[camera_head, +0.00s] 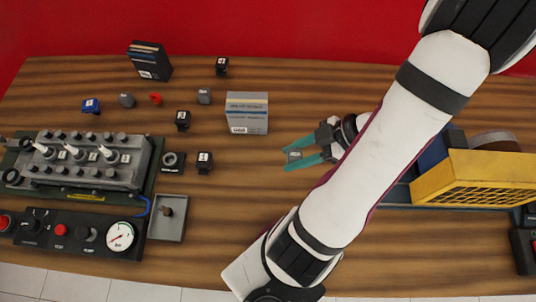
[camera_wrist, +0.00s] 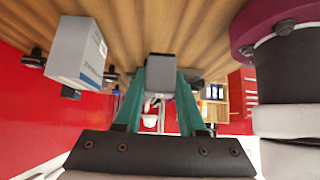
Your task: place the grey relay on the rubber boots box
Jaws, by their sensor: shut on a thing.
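My gripper (camera_head: 305,158) has teal fingers and is shut on a small grey relay (camera_head: 294,154), held at the fingertips to the right of a grey and white box. In the wrist view the relay (camera_wrist: 161,67) sits between the two fingertips (camera_wrist: 161,80), and its grey face hides what lies behind it. The grey and white box (camera_head: 247,112) stands on the table, left of and farther back than my gripper; its print is too small to read. It also shows in the wrist view (camera_wrist: 72,48). A dark box (camera_head: 150,61) stands at the back left.
Small grey blocks (camera_head: 204,95), black parts (camera_head: 183,120) and a blue part (camera_head: 91,105) lie left of the grey and white box. An engine block (camera_head: 80,160) and gauge panel (camera_head: 75,235) fill the left. A yellow grille unit (camera_head: 475,178) is right of my arm.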

